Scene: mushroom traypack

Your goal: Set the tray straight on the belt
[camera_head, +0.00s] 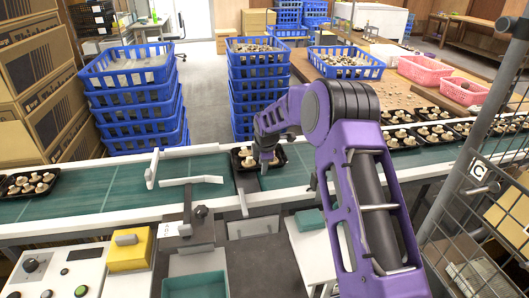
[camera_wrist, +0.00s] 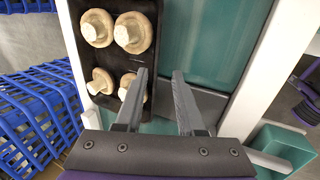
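The black tray (camera_head: 280,157) holds several pale mushrooms and sits on the green belt (camera_head: 110,187), near a dark gap between two belt sections. In the head view it looks slightly turned against the belt, partly hidden by my gripper (camera_head: 266,160). In the wrist view the tray (camera_wrist: 113,58) lies at upper left, close to the left white rail. My gripper (camera_wrist: 159,75) is open. Its left finger overlaps the tray's inside beside a mushroom, and its right finger is outside over the belt, so the tray's right wall appears between them. Contact cannot be told.
White rails (camera_head: 330,190) edge the belt. A light guide bar (camera_head: 190,180) crosses the belt to the left. More filled trays stand at the far left (camera_head: 32,184) and right (camera_head: 436,134). Stacked blue crates (camera_head: 135,100) stand behind. A wire mesh frame (camera_head: 470,230) is at right.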

